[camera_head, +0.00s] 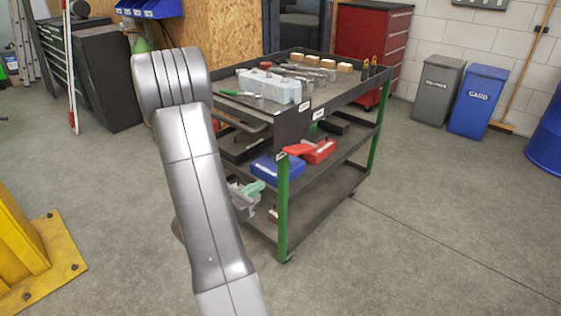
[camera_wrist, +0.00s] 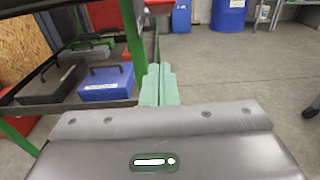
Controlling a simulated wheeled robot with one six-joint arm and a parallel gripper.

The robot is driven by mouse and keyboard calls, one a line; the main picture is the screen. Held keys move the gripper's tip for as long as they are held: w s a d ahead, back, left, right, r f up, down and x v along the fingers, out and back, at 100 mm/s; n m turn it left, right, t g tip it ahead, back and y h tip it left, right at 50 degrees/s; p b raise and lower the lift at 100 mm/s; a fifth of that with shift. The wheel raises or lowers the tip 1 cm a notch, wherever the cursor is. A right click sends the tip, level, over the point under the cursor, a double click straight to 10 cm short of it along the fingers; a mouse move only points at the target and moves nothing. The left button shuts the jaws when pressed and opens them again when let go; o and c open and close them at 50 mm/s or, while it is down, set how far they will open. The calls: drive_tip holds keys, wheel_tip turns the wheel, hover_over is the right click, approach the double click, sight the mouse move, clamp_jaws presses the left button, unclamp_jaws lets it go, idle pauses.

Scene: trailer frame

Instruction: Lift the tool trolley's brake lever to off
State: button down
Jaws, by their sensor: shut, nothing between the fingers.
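The tool trolley (camera_head: 283,225) stands in the middle of the head view, with dark shelves and green posts. A red lever-like piece (camera_head: 297,149), which looks like the brake lever, sticks out by the near corner post below the top tray. A small pale label is beside it. My gripper (camera_head: 252,187) is low at the trolley's left side, below that red piece and apart from it. In the wrist view its green fingers (camera_wrist: 159,72) are together and empty.
A blue case (camera_head: 264,171) and a red case (camera_head: 320,152) lie on the middle shelf. The blue case (camera_wrist: 106,84) is left of my fingers in the wrist view. Tools and a pale box (camera_head: 270,85) are on top. Open floor lies right; a yellow frame (camera_head: 25,240) stands left.

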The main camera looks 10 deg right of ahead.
drive_tip(key=shift+d, duration=0.1)
drive_tip(key=b, duration=0.2)
approach(299, 147)
drive_tip(key=shift+w+d+f, duration=0.75)
drive_tip(key=shift+w+d, duration=0.2)
drive_tip(key=shift+p, duration=0.4)
